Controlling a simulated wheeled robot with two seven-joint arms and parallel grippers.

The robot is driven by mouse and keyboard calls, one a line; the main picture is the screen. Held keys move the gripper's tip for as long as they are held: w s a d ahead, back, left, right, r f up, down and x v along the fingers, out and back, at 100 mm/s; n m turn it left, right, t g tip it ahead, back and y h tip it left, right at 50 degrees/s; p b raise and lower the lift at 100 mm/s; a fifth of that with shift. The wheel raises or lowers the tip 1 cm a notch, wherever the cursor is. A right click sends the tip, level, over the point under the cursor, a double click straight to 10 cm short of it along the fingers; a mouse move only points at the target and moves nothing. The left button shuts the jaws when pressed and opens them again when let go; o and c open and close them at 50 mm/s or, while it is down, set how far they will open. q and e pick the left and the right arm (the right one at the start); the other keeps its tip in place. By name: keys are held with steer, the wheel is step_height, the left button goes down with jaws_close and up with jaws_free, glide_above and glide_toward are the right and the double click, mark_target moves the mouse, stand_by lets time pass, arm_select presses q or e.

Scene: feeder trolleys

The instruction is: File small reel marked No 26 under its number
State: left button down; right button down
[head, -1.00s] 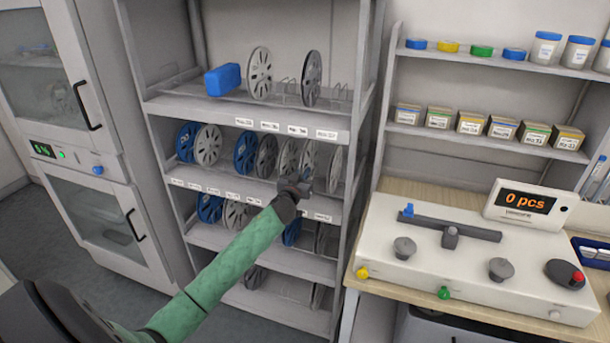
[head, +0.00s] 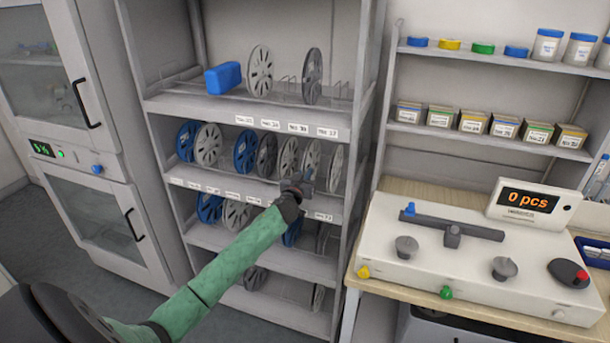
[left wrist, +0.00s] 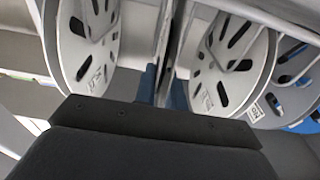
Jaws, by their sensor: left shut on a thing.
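My left gripper (head: 303,181) is shut at the front of the middle shelf of the reel rack. It is shut on a thin grey reel (head: 311,158), which stands upright among the other reels there. In the left wrist view the held reel (left wrist: 166,52) is nearly edge-on between the blue fingertips, with a pale reel (left wrist: 85,40) on the left and another (left wrist: 236,62) on the right, apart from it. The number on the held reel does not show. White number labels (head: 298,128) line the shelf edge above; their print is too blurred to read surely. My right gripper is out of view.
A light grey reel (head: 336,166) stands near the rack's right post. Blue and grey reels (head: 245,151) fill the shelf to the left. Two reels and a blue block (head: 222,79) stand on the shelf above. A counting device (head: 470,250) sits on the right bench.

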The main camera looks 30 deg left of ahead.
arm_select(q)
steer(key=shift+f, duration=0.1)
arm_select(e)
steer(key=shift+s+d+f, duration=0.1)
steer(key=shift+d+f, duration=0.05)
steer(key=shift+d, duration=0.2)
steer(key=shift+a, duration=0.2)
arm_select(q)
steer(key=c, duration=1.4)
jaws_free()
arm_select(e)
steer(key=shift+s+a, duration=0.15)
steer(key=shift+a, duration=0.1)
